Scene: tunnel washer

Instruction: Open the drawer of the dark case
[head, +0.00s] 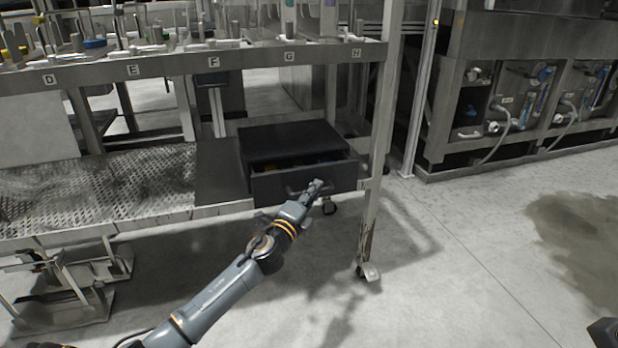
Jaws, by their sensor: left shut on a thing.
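The dark case (290,138) sits on the lower shelf of a metal rack, near the rack's right leg. Its drawer (275,187) is pulled partly out toward me, and a gap shows between the case top and the drawer front. Small coloured items, some yellowish and bluish, show dimly inside; I cannot tell what they are. My left gripper (315,187) is at the drawer front, shut on the drawer handle (295,191). The gripper hides part of the handle.
The rack's upper shelf (180,63) carries letter labels and many small tools. A rusty rack leg (369,225) with a caster stands right of the drawer. The perforated lower shelf (100,190) extends left. Open concrete floor (450,270) lies in front and right, with a dark stain.

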